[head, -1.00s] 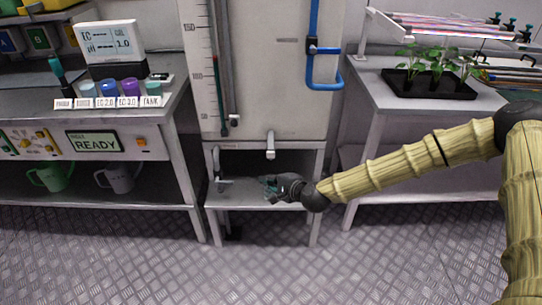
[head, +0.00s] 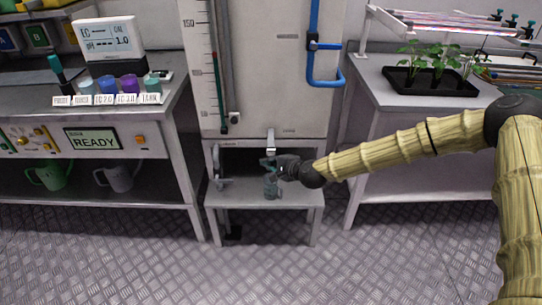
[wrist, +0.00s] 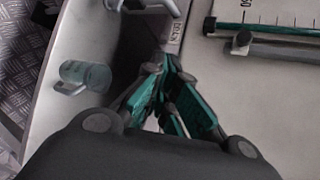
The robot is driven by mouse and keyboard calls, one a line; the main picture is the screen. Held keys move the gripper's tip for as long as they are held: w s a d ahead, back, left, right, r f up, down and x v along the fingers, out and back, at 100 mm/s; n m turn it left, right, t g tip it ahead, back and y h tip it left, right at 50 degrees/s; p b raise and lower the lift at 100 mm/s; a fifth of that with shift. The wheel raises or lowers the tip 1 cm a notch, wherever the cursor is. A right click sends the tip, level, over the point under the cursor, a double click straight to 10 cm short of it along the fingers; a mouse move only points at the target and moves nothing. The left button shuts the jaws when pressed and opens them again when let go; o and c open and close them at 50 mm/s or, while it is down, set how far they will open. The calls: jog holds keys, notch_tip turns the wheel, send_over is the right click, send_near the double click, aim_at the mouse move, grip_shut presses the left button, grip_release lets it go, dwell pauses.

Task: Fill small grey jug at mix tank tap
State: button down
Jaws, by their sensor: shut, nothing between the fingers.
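A small grey jug (head: 270,187) stands on the low shelf of the tank stand, below the tap; it also shows in the wrist view (wrist: 85,77), clear of my fingers. Its fill is too small to tell. The mix tank (head: 285,70) is a tall pale tank with a tap (head: 270,143) low on its front. My gripper (head: 268,162) is just under the tap and above the jug. In the wrist view its teal fingers (wrist: 172,95) are drawn together and hold nothing. Whether they touch the tap is hidden.
A larger grey jug (head: 120,178) and a green jug (head: 50,175) are under the left bench. A metal fitting (head: 220,170) stands left of the tap. The right bench (head: 375,90) carries a black plant tray (head: 432,85). The floor in front is clear.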

jog(key=shift+w, duration=0.6)
jog(key=shift+w+b, duration=0.1)
jog(key=shift+b, duration=0.2)
dwell(0.9)
jog(key=shift+w, duration=0.3)
jog(key=shift+w+b, duration=0.5)
jog(key=shift+w, duration=0.05)
dwell(1.1)
jog(key=shift+s, duration=0.95)
jog(key=shift+s, duration=0.1)
jog(key=s+p, duration=0.1)
jog(key=s, duration=0.4)
dwell(0.5)
